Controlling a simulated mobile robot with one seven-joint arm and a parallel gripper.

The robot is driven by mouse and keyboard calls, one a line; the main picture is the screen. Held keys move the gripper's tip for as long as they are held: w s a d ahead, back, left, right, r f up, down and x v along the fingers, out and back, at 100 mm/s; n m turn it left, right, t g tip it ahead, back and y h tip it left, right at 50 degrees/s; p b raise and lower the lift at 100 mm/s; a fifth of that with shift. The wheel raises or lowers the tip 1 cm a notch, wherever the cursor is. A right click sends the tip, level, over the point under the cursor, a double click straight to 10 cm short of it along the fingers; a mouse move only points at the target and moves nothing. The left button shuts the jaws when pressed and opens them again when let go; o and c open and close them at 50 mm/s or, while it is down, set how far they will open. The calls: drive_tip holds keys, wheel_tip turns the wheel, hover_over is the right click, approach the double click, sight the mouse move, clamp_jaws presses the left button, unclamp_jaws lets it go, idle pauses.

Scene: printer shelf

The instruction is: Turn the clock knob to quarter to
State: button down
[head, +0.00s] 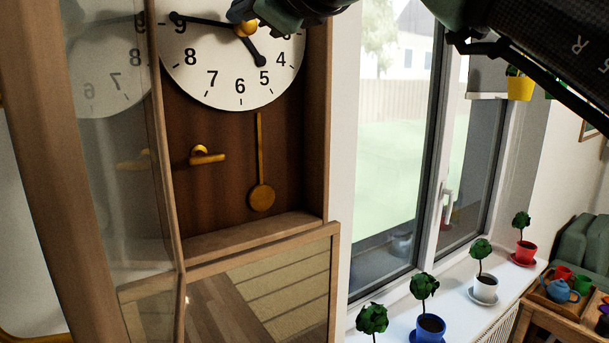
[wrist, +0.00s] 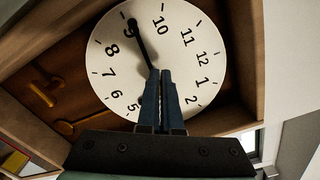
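The clock face (head: 215,75) is white with black numerals. Its long hand (head: 205,20) points at about the 9. Its short hand (head: 254,52) points between 4 and 5, nearer the 5. The gold clock knob (head: 246,27) sits at the face's centre, partly covered. My gripper (head: 240,10) is at the knob, at the top edge of the head view. In the wrist view its blue fingers (wrist: 161,72) lie close together with almost no gap, over the centre of the face. They hide the knob there; I cannot tell whether they touch it.
The clock's glass door (head: 110,150) stands open at the left. A gold pendulum (head: 261,197) and a gold handle-like piece (head: 207,156) are below the face. A window and a sill with several potted plants (head: 431,324) are at the right.

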drive_tip(key=shift+d+r, duration=0.1)
drive_tip(key=shift+d, duration=0.05)
drive_tip(key=b+v, duration=0.3)
drive_tip(key=v, duration=0.3)
drive_tip(key=shift+r, duration=0.3)
drive_tip(key=shift+s, duration=0.15)
drive_tip(key=shift+a+f+p+x, duration=0.15)
drive_tip(key=shift+p+x, duration=0.6)
drive_tip(key=shift+x, duration=0.85)
drive_tip(key=shift+a+f+p+x, duration=0.1)
drive_tip(key=shift+p+x, duration=0.6)
drive_tip(key=shift+x, duration=0.9)
drive_tip(key=shift+s, duration=0.1)
